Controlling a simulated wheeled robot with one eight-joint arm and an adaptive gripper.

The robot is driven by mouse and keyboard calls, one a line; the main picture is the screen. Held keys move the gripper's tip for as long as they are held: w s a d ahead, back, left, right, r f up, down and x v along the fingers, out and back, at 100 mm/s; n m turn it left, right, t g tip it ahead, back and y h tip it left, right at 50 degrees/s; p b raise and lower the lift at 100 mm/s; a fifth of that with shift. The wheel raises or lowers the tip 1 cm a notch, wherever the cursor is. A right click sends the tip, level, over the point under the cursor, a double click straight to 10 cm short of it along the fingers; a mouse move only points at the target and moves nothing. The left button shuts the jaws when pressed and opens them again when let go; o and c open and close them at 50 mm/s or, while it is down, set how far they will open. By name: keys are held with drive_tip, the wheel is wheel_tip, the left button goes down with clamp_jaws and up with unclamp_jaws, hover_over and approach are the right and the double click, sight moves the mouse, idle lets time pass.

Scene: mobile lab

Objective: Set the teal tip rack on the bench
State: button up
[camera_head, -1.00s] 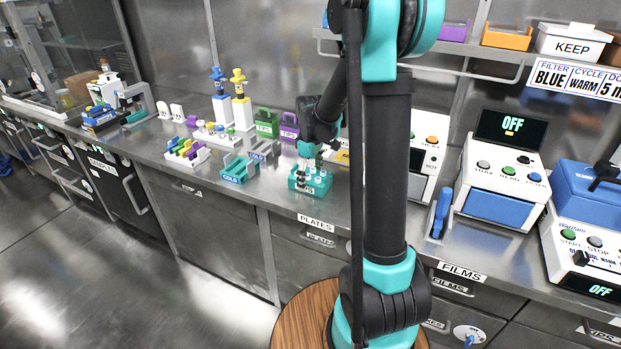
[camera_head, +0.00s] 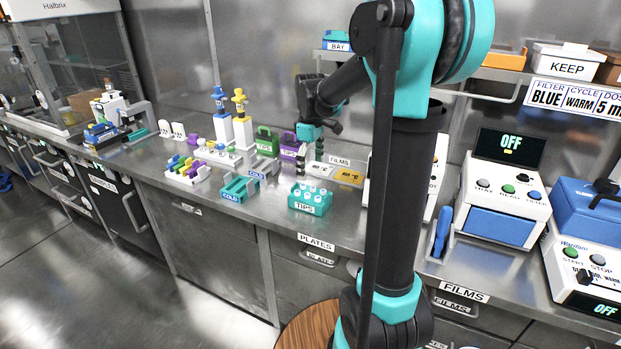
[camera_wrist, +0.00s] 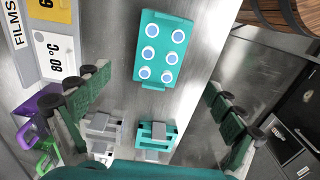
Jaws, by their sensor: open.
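The teal tip rack (camera_head: 310,200), labelled TIPS and holding several pale tips, stands upright on the steel bench (camera_head: 345,222) near its front edge. My gripper (camera_head: 309,156) is open and empty, raised above and behind the rack, apart from it. In the wrist view the rack (camera_wrist: 160,50) shows from above, beyond the wide-spread fingers of my gripper (camera_wrist: 158,88). Nothing lies between the fingers in their grip.
A teal COLD holder (camera_head: 240,188) and a grey one stand left of the rack. Green (camera_head: 267,142) and purple (camera_head: 291,148) carriers are behind. A yellow-and-white film block (camera_head: 347,176) lies behind right. Bare bench lies right of the rack.

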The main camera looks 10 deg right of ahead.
drive_tip(key=s+d+f+m+t, duration=0.1)
drive_tip(key=s+f+m, duration=0.2)
drive_tip(key=s, duration=0.4)
drive_tip(key=s+d+f+m+t, duration=0.1)
drive_tip(key=s+f+m, duration=0.3)
drive_tip(key=s, duration=0.3)
drive_tip(key=s+d+f+m+t, duration=0.2)
drive_tip(key=s+f, duration=0.3)
drive_tip(key=s, duration=0.3)
drive_tip(key=shift+f+m, duration=0.25)
drive_tip(key=shift+m, duration=0.65)
